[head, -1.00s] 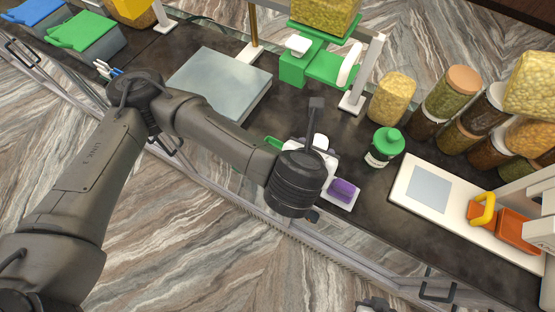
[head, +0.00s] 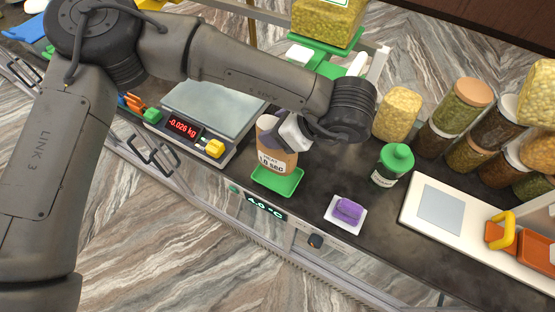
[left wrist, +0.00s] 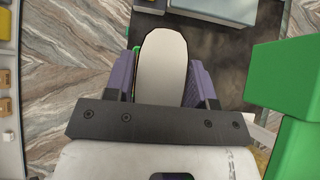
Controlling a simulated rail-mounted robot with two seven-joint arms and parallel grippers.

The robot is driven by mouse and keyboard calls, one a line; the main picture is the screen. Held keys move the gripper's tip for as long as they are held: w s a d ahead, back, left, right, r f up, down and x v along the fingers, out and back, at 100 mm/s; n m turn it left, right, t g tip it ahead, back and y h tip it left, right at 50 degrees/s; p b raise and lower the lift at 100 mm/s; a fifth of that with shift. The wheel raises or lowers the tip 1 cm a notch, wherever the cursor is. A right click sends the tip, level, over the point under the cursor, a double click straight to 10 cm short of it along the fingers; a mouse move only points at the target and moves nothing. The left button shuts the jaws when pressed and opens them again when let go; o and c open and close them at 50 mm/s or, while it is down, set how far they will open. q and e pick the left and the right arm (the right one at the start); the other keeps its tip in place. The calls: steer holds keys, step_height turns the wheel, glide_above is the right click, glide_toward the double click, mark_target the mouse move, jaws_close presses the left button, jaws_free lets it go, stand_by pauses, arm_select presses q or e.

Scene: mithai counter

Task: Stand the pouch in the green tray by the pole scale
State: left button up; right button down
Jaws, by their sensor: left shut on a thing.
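The brown pouch (head: 283,158), with a white printed label, is upright at the green tray (head: 290,187) in the head view. Its lower end overlaps the tray's back part; I cannot tell whether it touches the tray floor. My left gripper (head: 276,134) is shut on the pouch's upper part, coming from the right. In the left wrist view a pale rounded shape (left wrist: 163,68) lies between the purplish fingers; the pouch's label is not visible there. The tray stands just right of a flat scale (head: 213,98) with a red display. My right gripper is not in view.
A purple block on a white dish (head: 347,211) and a green-capped bottle (head: 392,165) stand to the right. A green scale (head: 318,55) bearing a jar is behind. The counter's front edge is close to the tray.

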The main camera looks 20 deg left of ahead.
mark_target(277, 161)
arm_select(q)
step_height(277, 161, down, 3)
steer(key=shift+f+p, duration=0.2)
steer(key=shift+p, duration=0.15)
steer(key=shift+f+p, duration=0.75)
steer(key=shift+f, duration=1.35)
steer(key=shift+f, duration=0.1)
steer(key=o, duration=1.3)
